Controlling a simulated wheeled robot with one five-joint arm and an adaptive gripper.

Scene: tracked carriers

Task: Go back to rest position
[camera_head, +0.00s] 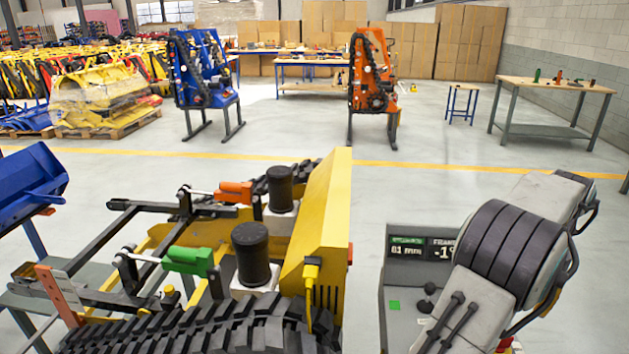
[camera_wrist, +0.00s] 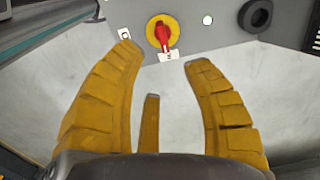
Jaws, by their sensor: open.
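My gripper (camera_wrist: 163,56) shows in the wrist view with its two ribbed yellow fingers spread apart. Nothing is between them except a short yellow-brown piece (camera_wrist: 150,122) lower down. Just past the fingertips is a red rotary switch (camera_wrist: 163,36) on a yellow round plate (camera_wrist: 153,24), mounted on a grey panel (camera_wrist: 215,38). The fingers do not close on the switch. I cannot tell the exact gap between the tips and the panel. The gripper cannot be made out in the head view.
A yellow tracked carrier (camera_head: 325,215) with black tracks stands close in front. To its right is a control panel (camera_head: 425,250) with a small display and levers. A blue machine (camera_head: 28,185) is at left. Clear floor (camera_head: 460,190) lies behind, with orange and blue carriers farther back.

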